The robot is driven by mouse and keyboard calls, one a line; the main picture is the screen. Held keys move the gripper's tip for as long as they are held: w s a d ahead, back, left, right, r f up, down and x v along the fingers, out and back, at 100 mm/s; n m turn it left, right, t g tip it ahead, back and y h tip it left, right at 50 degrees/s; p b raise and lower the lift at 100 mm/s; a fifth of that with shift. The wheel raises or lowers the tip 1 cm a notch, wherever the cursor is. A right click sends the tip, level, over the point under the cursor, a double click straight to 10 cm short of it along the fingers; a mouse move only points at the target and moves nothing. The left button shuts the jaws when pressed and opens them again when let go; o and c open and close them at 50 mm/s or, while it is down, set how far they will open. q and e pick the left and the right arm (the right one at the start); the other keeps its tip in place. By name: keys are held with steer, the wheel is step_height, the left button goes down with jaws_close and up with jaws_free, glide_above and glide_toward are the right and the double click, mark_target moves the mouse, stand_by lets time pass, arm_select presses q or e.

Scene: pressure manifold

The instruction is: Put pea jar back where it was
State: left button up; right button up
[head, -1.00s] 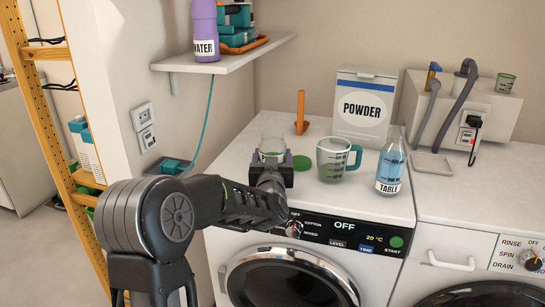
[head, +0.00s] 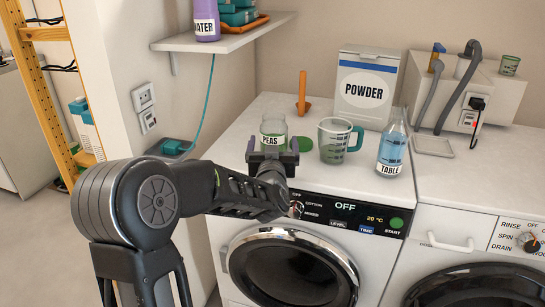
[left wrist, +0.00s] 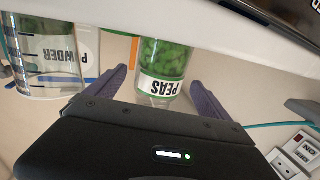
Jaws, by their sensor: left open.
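The pea jar (head: 273,137) is clear glass with green contents and a white PEAS label. It stands upright on the white washer top (head: 232,150), near its front left. In the left wrist view the jar (left wrist: 165,68) shows upside down between the spread fingers, with gaps on both sides. My left gripper (head: 272,158) is open at the near side of the jar and hides its lower part in the head view. Its dark fingers also show in the left wrist view (left wrist: 160,88). My right gripper is not in view.
A green disc (head: 304,144) lies right of the jar, then a measuring cup (head: 334,142) and a TABLE bottle (head: 392,150). Behind stand an orange upright piece (head: 302,92) and the POWDER box (head: 364,88). A wall shelf (head: 225,42) hangs above left.

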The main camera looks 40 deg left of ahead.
arm_select(q)
steer(key=v, duration=0.8)
steer(key=shift+d, duration=0.1)
